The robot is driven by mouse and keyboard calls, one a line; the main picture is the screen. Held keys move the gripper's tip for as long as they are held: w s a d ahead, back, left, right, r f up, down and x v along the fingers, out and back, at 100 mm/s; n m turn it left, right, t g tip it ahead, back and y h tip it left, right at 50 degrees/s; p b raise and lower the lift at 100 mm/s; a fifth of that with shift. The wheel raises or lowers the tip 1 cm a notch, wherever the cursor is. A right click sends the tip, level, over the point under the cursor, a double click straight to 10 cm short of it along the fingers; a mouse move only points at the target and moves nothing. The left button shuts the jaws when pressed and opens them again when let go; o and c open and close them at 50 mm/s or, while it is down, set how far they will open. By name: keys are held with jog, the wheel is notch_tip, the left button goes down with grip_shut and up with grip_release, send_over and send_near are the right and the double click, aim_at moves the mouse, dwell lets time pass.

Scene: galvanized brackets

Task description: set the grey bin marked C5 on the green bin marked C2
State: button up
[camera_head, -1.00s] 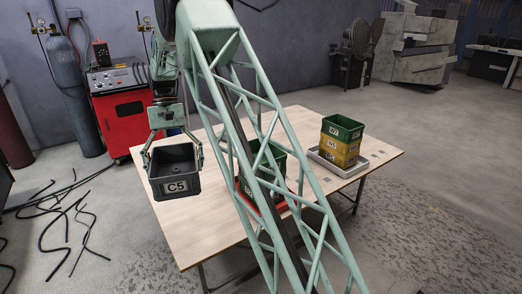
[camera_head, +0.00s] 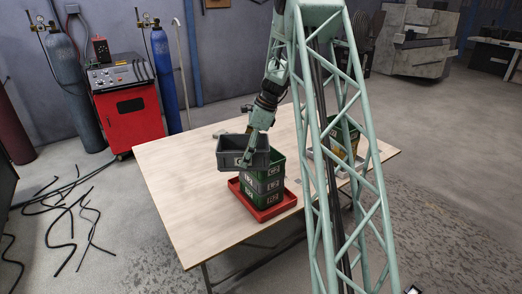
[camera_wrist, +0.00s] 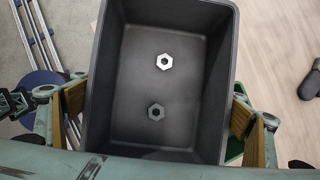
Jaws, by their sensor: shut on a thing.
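The grey bin marked C5 (camera_head: 229,158) is held by my gripper (camera_head: 252,148), shut on its two opposite walls. In the wrist view, the open grey bin (camera_wrist: 190,115) is between the fingers and holds a bright hex nut (camera_wrist: 164,62) and a darker one (camera_wrist: 156,112). A green bin (camera_head: 275,172) tops a stack on the table; its label is partly hidden and looks like C2. The held bin is up and to the left of that stack, overlapping it in the picture. I cannot tell the height gap. A green edge shows at lower right in the wrist view (camera_wrist: 236,150).
The stack, with a grey and a green bin below, stands in a red tray (camera_head: 247,206) on the wooden table (camera_head: 190,190). A second stack (camera_head: 345,135) is partly hidden behind my arm. The table's left side is clear.

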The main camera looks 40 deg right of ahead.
aim_at(261, 146)
jog(key=s+d+r+m+h+p, duration=0.1)
jog(key=s+d+m+h, duration=0.1)
jog(key=s+d+m, duration=0.3)
jog(key=s+d+m+t+h+p, duration=0.1)
jog(key=s+d+m, duration=0.4)
jog(key=d, duration=0.8)
jog(key=shift+s+d+r+m+t+h+p, duration=0.2)
jog(key=shift+r+m+t+h+p, duration=0.25)
jog(key=shift+m+p, duration=0.35)
jog(key=shift+w+f, duration=0.1)
jog(key=shift+w, duration=0.05)
jog(key=w+a, duration=0.1)
jog(key=w, duration=0.4)
jog(key=w+a+f+p, duration=0.1)
jog(key=w+a, duration=0.1)
jog(key=w, duration=0.3)
jog(key=w+a, duration=0.1)
jog(key=w, duration=0.4)
jog(key=shift+a+f+p, duration=0.2)
jog(key=shift+a+p, duration=0.05)
jog(key=shift+p, duration=0.15)
jog(key=shift+f, duration=1.8)
jog(key=shift+f, duration=0.55)
